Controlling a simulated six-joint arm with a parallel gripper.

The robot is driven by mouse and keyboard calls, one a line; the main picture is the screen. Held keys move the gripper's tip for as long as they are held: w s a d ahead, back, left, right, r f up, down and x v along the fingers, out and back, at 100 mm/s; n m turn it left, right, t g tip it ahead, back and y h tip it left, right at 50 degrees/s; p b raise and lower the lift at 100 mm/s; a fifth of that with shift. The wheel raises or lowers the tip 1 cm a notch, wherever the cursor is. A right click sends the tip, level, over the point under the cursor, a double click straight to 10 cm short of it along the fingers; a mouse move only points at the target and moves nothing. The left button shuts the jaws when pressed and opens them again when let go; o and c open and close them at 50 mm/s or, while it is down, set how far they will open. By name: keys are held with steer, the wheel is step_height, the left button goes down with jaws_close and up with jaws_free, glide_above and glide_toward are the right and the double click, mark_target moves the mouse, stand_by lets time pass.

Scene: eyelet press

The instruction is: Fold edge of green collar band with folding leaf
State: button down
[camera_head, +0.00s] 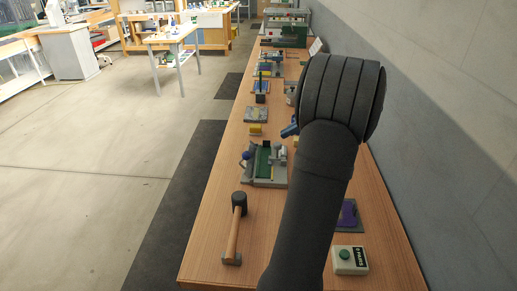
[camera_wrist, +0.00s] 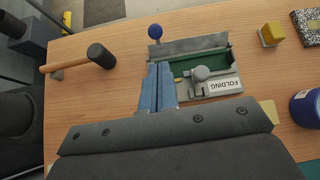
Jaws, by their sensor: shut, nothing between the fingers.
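The folding fixture stands on the wooden bench, seen in the wrist view with its white FOLDING label (camera_wrist: 222,87). The green collar band (camera_wrist: 183,66) lies in it, and also shows in the head view (camera_head: 263,160). The grey folding leaf (camera_wrist: 185,47) runs along the band's far side, with a blue ball knob (camera_wrist: 155,31) at its left end. A round grey knob (camera_wrist: 201,73) stands over the near part and hides some of the band. My gripper (camera_wrist: 160,66) is shut and empty, its blue fingers in front of the fixture's left end. Contact cannot be told.
A mallet (camera_wrist: 98,55) lies left of the fixture; it also shows in the head view (camera_head: 238,215). A yellow block (camera_wrist: 271,35) and a blue container (camera_wrist: 306,108) stand to the right. A box with a green button (camera_head: 349,260) sits near the wall. Bare bench surrounds the mallet.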

steer(key=d, duration=0.2)
steer(key=g, duration=0.1)
glide_toward(250, 155)
steer(key=shift+y, duration=0.4)
steer(key=x, duration=0.6)
steer(key=shift+a+f, duration=0.2)
steer(key=shift+f, duration=0.25)
